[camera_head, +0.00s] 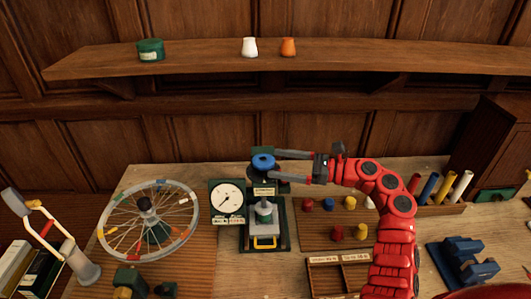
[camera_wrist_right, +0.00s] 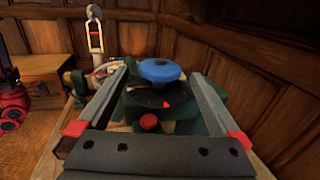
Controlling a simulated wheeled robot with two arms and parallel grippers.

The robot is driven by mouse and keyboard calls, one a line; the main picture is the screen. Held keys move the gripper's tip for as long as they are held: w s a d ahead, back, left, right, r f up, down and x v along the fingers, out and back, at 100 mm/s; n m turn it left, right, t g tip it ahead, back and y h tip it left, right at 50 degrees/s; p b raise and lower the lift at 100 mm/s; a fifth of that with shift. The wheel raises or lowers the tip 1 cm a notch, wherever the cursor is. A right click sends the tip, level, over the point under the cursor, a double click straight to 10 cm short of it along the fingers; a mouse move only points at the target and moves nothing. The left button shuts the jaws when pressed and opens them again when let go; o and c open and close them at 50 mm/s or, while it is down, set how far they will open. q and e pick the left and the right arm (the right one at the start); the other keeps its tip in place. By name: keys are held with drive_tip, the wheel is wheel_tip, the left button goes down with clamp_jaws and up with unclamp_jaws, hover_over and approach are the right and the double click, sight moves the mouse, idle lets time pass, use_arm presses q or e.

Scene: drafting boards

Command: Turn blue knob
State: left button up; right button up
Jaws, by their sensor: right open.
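The blue knob (camera_head: 263,160) is a round disc on top of a dark green press-like device (camera_head: 246,232) in the middle of the bench. In the right wrist view the blue knob (camera_wrist_right: 160,69) sits above a black disc with a red mark. My right gripper (camera_head: 279,165) reaches in from the right, open, its fingers either side of the knob's level. In the wrist view the gripper (camera_wrist_right: 160,76) has the knob between its finger ends with gaps at both sides; I cannot tell how far the tips reach past it. My left gripper is not in view.
A dial gauge (camera_head: 228,198) stands left of the device, and a spoked wheel (camera_head: 148,222) further left. A board with coloured pegs (camera_head: 312,238) and a wooden tray (camera_head: 325,278) lie to the right. A shelf (camera_head: 350,57) runs along the wall above.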

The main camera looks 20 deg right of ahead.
sight(265, 159)
drive_tip(key=p+x, duration=0.1)
drive_tip(key=x, duration=0.3)
drive_tip(key=shift+r, duration=0.1)
drive_tip(key=shift+w+a, duration=0.15)
drive_tip(key=shift+a, duration=0.1)
